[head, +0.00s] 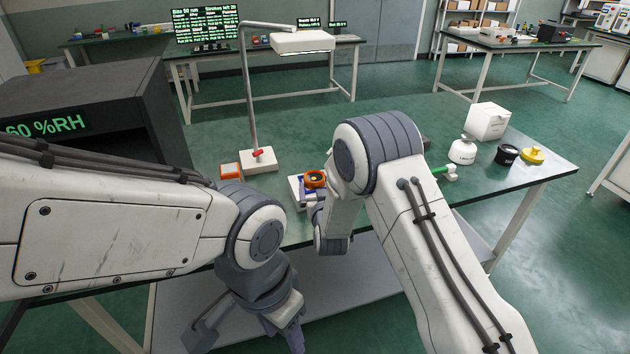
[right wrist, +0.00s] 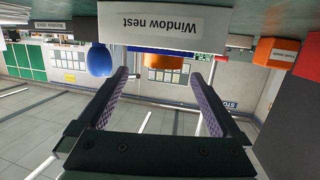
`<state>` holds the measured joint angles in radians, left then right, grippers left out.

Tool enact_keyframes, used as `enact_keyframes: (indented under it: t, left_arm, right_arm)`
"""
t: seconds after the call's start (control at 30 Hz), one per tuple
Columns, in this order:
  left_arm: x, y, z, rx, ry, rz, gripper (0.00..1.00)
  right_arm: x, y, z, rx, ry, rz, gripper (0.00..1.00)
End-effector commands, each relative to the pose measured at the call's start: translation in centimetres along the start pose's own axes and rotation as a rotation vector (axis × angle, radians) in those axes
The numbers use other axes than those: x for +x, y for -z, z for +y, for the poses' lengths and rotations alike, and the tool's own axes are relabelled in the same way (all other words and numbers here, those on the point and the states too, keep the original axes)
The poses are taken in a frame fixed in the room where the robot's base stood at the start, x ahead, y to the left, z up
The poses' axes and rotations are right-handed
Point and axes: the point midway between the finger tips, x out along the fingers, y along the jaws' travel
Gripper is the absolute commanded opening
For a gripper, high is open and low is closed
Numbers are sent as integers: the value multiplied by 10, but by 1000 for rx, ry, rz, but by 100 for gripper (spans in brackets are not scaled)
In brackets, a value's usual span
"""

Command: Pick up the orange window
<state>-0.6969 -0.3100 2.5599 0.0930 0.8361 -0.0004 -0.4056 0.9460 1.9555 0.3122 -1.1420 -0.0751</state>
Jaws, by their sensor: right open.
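The orange window (head: 315,178) shows in the head view as an orange ring with a dark middle, at a white block near the table's front edge. In the right wrist view, which is upside down, an orange piece (right wrist: 168,62) that looks like it stands by the white block labelled "Window nest" (right wrist: 165,25). My right gripper (right wrist: 160,76) is open, its two fingers pointing at the nest, with the orange piece seen between them and nothing held. In the head view my right arm partly hides it. My left arm's end hangs low at the table front; its fingers are unclear.
A blue piece (right wrist: 98,60) stands beside the nest. An orange box (head: 230,170) and a lamp stand (head: 258,160) are to the left. A dark humidity cabinet (head: 100,110) fills the left. A white bottle (head: 463,150), white box (head: 488,121), black cup (head: 507,155) and yellow piece (head: 533,155) stand right.

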Motion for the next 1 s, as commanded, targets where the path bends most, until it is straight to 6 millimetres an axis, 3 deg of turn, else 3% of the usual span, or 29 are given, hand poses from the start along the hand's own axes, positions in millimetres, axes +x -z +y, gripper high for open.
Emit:
enact_keyframes:
  t: [0.43,0.77,0.97,1.0]
  left_arm:
    - [-7,0,0,0,0,0,50]
    - [-7,0,0,0,0,0,50]
    - [-7,0,0,0,0,0,50]
    - [-7,0,0,0,0,0,50]
  right_arm:
    - [49,-1,-4,0,0,1,100]
    - [54,-2,-4,0,1,-1,100]
    - [54,-2,-5,0,1,-1,24]
    - [54,-1,-5,0,1,0,22]
